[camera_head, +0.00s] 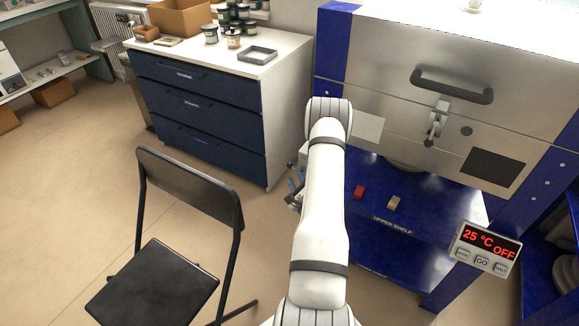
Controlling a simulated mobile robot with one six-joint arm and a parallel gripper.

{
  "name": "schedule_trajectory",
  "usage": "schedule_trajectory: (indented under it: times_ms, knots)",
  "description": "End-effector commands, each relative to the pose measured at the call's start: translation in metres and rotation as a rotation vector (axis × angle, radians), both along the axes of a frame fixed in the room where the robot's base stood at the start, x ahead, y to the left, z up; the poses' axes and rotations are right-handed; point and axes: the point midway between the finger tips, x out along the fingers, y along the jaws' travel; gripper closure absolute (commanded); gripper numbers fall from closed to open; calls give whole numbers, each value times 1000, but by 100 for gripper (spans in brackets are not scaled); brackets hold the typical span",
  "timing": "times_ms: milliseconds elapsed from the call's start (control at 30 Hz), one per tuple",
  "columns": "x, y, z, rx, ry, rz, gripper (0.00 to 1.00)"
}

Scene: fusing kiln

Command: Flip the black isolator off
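I cannot pick out a black isolator for certain in the head view. My arm rises through the middle of the picture, and my gripper (294,188) shows only in part to the left of it, in front of the gap between the drawer cabinet and the kiln. The arm hides the rest of the gripper, and its opening is not clear. The kiln (395,60) has a steel front with a black handle (452,86), a latch (437,120) and a dark square panel (493,168). Its controller (485,250) reads 25 °C OFF.
A blue shelf (425,225) under the kiln carries a red block (358,192) and a tan block (394,202). A drawer cabinet (205,105) with jars (236,14) and a tray (257,54) stands left of the kiln. A black chair (160,285) stands at front left. Floor around it is clear.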

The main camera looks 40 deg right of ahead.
Motion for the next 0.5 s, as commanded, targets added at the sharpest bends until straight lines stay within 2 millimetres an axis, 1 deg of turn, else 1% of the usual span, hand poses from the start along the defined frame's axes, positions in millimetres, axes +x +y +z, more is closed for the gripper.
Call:
schedule_trajectory:
  times_ms: [300, 500]
  knots:
    - [46, -17, 1, -2, -4, 2, 69]
    - [65, -25, 0, -2, -2, 1, 69]
